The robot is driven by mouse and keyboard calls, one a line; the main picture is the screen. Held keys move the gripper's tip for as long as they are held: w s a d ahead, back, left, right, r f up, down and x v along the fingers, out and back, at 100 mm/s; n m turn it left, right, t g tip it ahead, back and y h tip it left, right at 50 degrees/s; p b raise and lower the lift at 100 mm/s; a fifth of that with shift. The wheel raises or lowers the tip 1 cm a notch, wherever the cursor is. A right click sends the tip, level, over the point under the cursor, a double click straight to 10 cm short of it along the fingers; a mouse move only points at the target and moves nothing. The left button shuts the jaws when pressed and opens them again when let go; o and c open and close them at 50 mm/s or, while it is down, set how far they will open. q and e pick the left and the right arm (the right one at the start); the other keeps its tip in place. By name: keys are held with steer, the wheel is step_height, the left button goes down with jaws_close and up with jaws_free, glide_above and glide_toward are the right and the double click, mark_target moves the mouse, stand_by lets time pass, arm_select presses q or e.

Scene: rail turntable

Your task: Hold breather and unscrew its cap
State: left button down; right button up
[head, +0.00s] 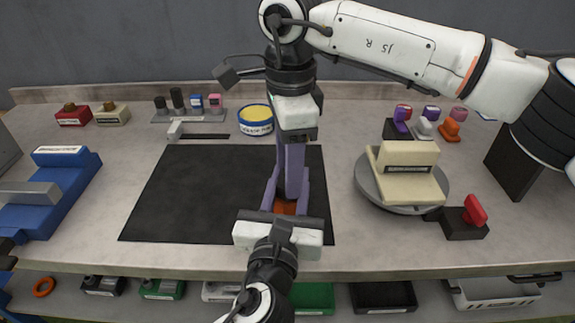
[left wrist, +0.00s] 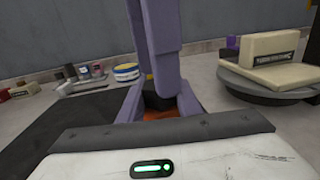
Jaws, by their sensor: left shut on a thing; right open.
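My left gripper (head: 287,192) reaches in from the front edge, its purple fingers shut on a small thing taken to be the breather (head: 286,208). Only an orange-brown part of the breather shows low between those fingers; it also shows in the left wrist view (left wrist: 160,115). A dark part shows just behind it there. I cannot make out the cap. My right gripper (head: 293,190) points straight down from above, its purple fingers open and reaching down between or just behind the left fingers. These fingers hide most of the breather; whether they touch it I cannot tell.
A black mat (head: 190,190) lies under the grippers. To the right stands a round turntable (head: 370,190) bearing a cream block (head: 405,180), with a red-handled switch (head: 473,212) beside it. A blue fixture (head: 70,185) stands left. A yellow-topped tub (head: 256,118) is behind.

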steer(key=shift+s+f, duration=0.5)
steer(key=shift+w+d+r, duration=0.1)
steer(key=shift+d+r, duration=0.05)
steer(key=shift+r, duration=0.5)
steer(key=shift+w+d+r, duration=0.1)
steer(key=shift+r, duration=0.55)
steer(key=shift+w+r, duration=0.15)
steer(key=shift+r, duration=1.7)
steer(key=shift+c, duration=0.9)
step_height(320, 180, up, 4)
steer(key=s+m+t, duration=0.1)
steer(key=s+m, duration=0.1)
steer(key=m+y, duration=0.1)
glide_toward(296, 203)
steer(key=shift+t, duration=0.3)
steer(key=w+f, duration=0.1)
steer(key=a+f, duration=0.1)
steer(key=f, duration=0.1)
steer(key=w+a+f, duration=0.1)
steer(key=f, duration=0.1)
steer(key=shift+w+f, duration=0.25)
steer(key=shift+w, duration=0.1)
